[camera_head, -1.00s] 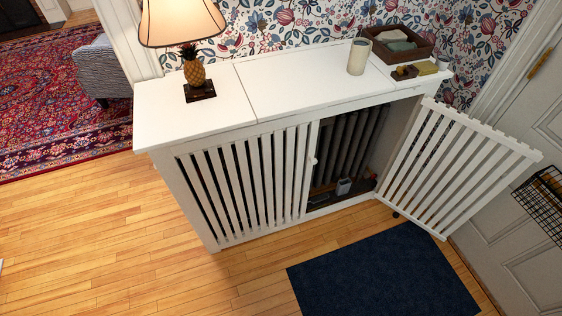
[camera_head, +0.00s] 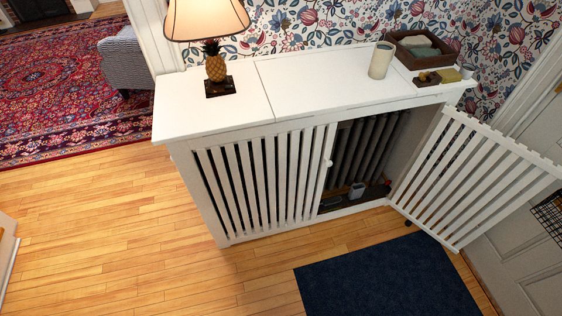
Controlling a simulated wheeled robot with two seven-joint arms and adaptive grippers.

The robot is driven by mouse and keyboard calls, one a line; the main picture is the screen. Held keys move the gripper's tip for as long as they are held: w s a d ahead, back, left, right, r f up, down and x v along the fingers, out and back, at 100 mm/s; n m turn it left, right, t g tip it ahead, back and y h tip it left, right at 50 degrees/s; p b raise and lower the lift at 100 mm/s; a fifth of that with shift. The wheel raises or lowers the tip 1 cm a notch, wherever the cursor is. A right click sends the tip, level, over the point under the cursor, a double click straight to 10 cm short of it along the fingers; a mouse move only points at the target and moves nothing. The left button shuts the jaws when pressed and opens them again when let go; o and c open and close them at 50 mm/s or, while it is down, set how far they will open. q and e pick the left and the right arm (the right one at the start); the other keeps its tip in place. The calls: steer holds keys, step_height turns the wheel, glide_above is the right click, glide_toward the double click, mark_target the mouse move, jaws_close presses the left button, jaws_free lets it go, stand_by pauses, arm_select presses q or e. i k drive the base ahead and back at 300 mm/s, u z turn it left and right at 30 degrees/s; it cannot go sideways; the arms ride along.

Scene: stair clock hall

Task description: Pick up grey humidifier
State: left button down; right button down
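A small light grey object (camera_head: 356,190), perhaps the grey humidifier, stands on the floor inside the white slatted radiator cabinet (camera_head: 240,130). It is too small to be sure what it is. The cabinet's right slatted door (camera_head: 470,175) stands open, so the object shows through the opening. A cream cylinder (camera_head: 381,60) stands upright on the cabinet top. Neither of my grippers is in view.
A pineapple lamp (camera_head: 215,68) stands on the cabinet top at left. A brown tray (camera_head: 400,48) with folded cloths is at the back right. A dark blue mat (camera_head: 385,275) lies in front. Wooden floor (camera_head: 130,240) at left is clear.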

mark_target(356, 191)
steer(key=u, duration=0.4)
steer(key=i, duration=1.3)
steer(key=z, duration=0.65)
